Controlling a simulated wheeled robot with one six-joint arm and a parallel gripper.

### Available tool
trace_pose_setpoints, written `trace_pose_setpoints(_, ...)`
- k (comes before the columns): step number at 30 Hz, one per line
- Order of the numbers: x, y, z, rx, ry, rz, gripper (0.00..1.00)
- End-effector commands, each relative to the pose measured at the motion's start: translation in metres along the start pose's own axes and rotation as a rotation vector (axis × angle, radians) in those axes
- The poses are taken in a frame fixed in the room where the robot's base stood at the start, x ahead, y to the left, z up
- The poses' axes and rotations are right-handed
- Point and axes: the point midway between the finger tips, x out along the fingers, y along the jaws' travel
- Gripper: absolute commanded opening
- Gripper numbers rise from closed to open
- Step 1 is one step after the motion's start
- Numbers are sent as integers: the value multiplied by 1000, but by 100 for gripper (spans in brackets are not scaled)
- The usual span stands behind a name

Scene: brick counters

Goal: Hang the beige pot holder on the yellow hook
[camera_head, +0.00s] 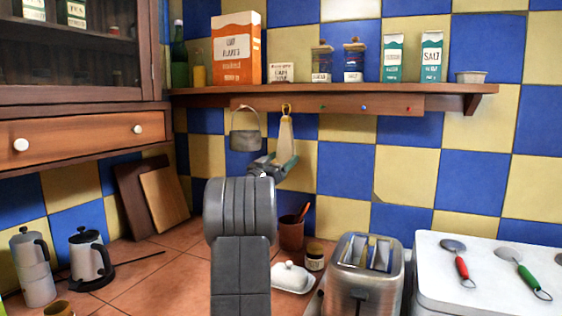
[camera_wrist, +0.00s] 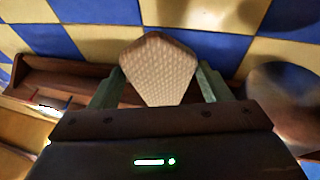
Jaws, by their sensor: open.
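The beige pot holder (camera_head: 286,137) hangs below the hook rail in the head view, with its loop at the yellow hook (camera_head: 286,107). The loop looks to be over the hook, which it partly covers. In the wrist view the pot holder (camera_wrist: 158,68) shows as a quilted beige diamond between the two green fingers of my gripper (camera_wrist: 160,88). In the head view my gripper (camera_head: 276,167) is just below and around the pot holder's lower end.
A grey hanging item (camera_head: 245,137) is just left of the pot holder. The shelf (camera_head: 350,93) above holds boxes and jars. A toaster (camera_head: 363,275) and utensil pot (camera_head: 291,232) stand below.

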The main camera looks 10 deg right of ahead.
Motion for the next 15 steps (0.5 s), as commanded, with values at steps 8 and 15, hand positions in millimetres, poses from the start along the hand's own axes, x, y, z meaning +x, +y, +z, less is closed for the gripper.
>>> trace_pose_setpoints(8, 0, 0, 0, 0, 0, 0, 97)
trace_pose_setpoints(15, -4, 0, 1, 0, 0, -1, 97)
